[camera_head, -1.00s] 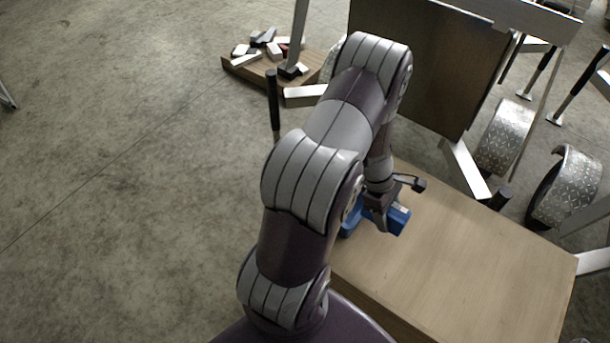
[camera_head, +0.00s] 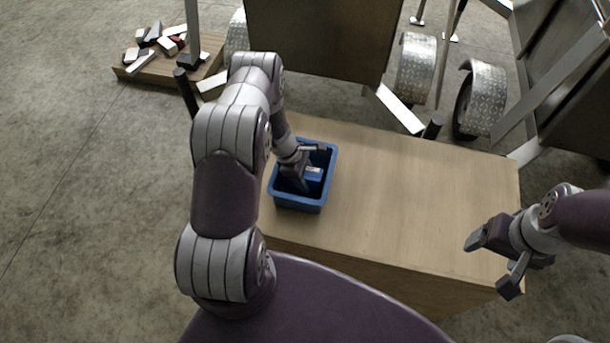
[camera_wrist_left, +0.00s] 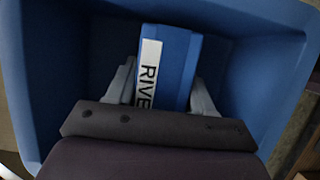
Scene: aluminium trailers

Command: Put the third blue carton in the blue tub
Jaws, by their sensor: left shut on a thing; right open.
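The blue tub (camera_head: 297,204) stands on the left part of the wooden table, and its walls also show in the left wrist view (camera_wrist_left: 60,60). My left gripper (camera_head: 301,180) reaches down inside the tub, shut on a blue carton (camera_head: 314,175). In the left wrist view the carton (camera_wrist_left: 178,62) has a white label with dark letters and sits between the two fingers of my left gripper (camera_wrist_left: 165,90). Whether the carton touches the tub floor I cannot tell. My right gripper (camera_head: 495,262) is open and empty, off the table's right front corner.
The wooden table top (camera_head: 410,190) is clear right of the tub. A dark trailer panel (camera_head: 320,40) and patterned wheels (camera_head: 415,68) stand behind it. A wooden board with several small blocks (camera_head: 150,70) lies on the floor at the back left.

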